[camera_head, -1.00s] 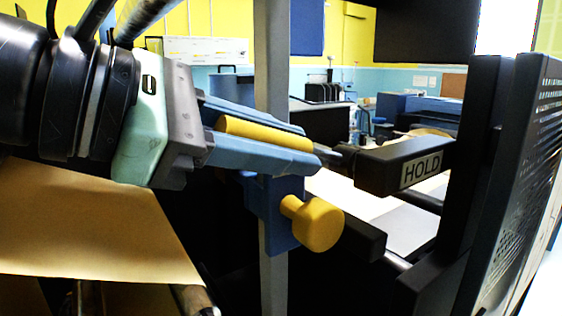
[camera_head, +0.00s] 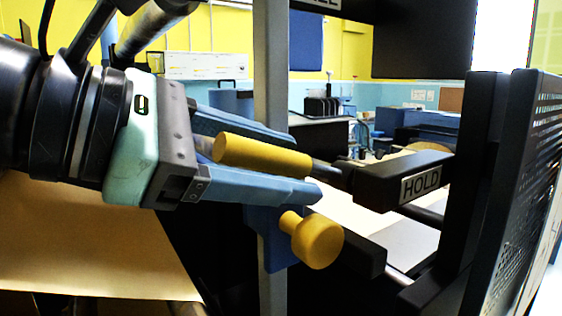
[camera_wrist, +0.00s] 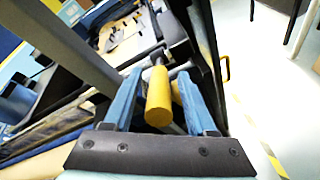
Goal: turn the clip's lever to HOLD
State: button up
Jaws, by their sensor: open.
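The lever's yellow grip (camera_head: 262,157) lies nearly level in the head view, its dark rod reaching right to the black arm with the HOLD label (camera_head: 420,183). I cannot tell whether rod and arm touch. My gripper (camera_head: 315,168) is open, its blue fingers on either side of the lever. In the wrist view the yellow grip (camera_wrist: 158,97) shows between the spread fingers of my gripper (camera_wrist: 160,75), with gaps on both sides. The blue clip body (camera_head: 275,235) with a yellow knob (camera_head: 317,243) is on a grey upright, partly hidden by the lower finger.
The grey upright post (camera_head: 271,80) stands behind my fingers. A black frame (camera_head: 480,170) and perforated panel (camera_head: 525,190) close off the right. A cut-off label (camera_head: 330,4) shows at the top. Brown kraft paper (camera_head: 80,245) lies below my wrist.

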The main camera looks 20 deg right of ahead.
jog(key=v, duration=1.2)
jog(key=shift+a, duration=0.2)
jog(key=shift+s+r, duration=0.1)
jog(key=shift+s, duration=0.05)
